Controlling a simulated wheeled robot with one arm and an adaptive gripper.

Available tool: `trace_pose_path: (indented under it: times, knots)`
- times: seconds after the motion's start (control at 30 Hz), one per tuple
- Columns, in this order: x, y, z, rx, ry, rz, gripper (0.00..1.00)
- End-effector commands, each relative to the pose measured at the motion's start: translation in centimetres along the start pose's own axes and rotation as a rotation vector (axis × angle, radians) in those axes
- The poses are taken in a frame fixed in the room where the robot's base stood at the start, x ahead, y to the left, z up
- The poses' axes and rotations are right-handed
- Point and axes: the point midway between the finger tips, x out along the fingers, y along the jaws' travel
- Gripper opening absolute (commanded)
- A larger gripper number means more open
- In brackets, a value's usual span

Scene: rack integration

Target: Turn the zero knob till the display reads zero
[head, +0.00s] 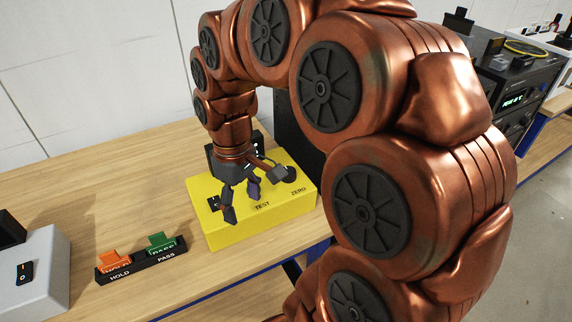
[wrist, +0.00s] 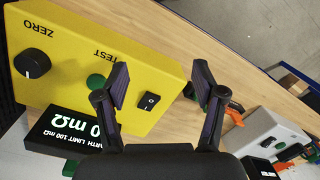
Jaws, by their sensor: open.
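The yellow tester box (head: 225,231) sits on the bench, with TEST and ZERO printed on its top. The black display (wrist: 52,139) shows EARTH LIMIT 100 mΩ and a large reading ending in 0 mΩ; other digits are hidden behind my gripper. My gripper (wrist: 160,80) is open and empty above the box, over the TEST and switch side, apart from the knob.
The box also has a green button (wrist: 95,82) and a black rocker switch (wrist: 150,101). A rack with orange HOLD (head: 114,260) and green PASS (head: 162,242) tags stands left of it. A grey box (head: 38,270) is at far left. Bare bench lies behind.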

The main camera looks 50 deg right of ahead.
Motion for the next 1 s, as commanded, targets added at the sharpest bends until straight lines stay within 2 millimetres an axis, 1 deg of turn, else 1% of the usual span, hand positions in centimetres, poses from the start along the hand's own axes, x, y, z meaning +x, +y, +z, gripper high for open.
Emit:
trace_pose_path:
  times: [0.03, 0.13, 0.23, 0.3, 0.4, 0.5, 0.6, 0.77, 0.87, 1.0]
  knots:
    - [-0.8, 2.0, -0.8, -0.003, 0.011, -0.005, 0.69]
    - [-1.7, 6.2, -1.9, -0.026, 0.033, -0.008, 0.69]
    - [-2.3, 10.4, -2.2, -0.039, 0.049, -0.008, 0.69]
    - [-2.4, 13.1, -2.1, -0.045, 0.057, -0.008, 0.69]
    - [-2.6, 16.3, -1.6, -0.047, 0.068, -0.004, 0.69]
    - [-2.5, 18.4, -1.1, -0.049, 0.071, -0.005, 0.69]
    - [-2.5, 19.5, -0.8, -0.05, 0.073, -0.004, 0.69]
    - [-1.9, 19.9, -0.7, -0.052, 0.073, -0.002, 0.69]
    - [-1.1, 19.8, -0.7, -0.052, 0.071, -0.003, 0.69]
    - [0.6, 19.8, -0.8, -0.052, 0.071, -0.004, 0.69]
